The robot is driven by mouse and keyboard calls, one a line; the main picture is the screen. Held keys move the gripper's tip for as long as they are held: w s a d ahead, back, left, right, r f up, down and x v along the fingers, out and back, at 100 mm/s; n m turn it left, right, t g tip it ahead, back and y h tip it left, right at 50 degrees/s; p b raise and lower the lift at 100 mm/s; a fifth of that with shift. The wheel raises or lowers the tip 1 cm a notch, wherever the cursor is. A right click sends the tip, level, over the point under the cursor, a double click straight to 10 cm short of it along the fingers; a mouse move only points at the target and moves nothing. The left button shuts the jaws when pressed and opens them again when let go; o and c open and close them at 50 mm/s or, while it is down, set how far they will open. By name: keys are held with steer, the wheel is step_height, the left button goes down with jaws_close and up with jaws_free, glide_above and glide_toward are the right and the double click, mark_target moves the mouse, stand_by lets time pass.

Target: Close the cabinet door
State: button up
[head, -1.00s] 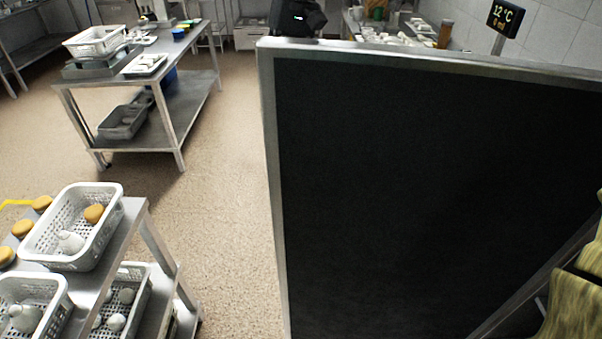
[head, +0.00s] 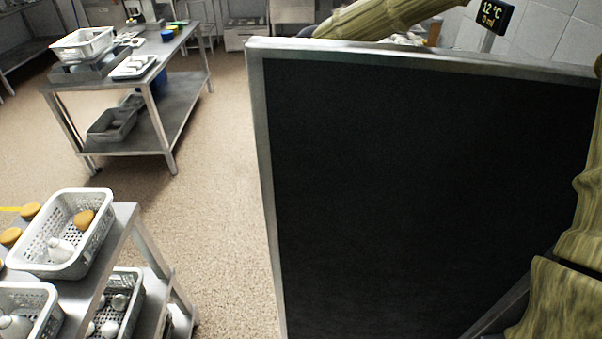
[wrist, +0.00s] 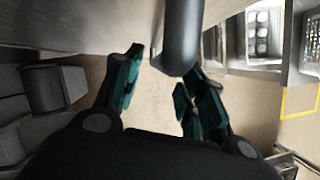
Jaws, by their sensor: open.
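The cabinet door (head: 420,190) stands open in the head view, a large black panel in a metal frame that fills the middle and right. My arm passes over and behind its top edge, and the door hides my gripper there. In the wrist view my gripper (wrist: 160,72) is open, with teal pads on its dark fingers. A thick grey bar (wrist: 180,40), which looks like a door handle, hangs from the top of the picture close to the fingertips. I cannot tell whether they touch. A grey metal surface (wrist: 85,22) lies at the upper left.
A steel table (head: 125,210) with white perforated baskets (head: 62,233) stands at the lower left. Another steel table (head: 170,65) with trays stands behind it. The floor (head: 215,200) between them and the door is clear. A small display (head: 491,15) is at the upper right.

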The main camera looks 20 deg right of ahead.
steer(key=shift+x, duration=2)
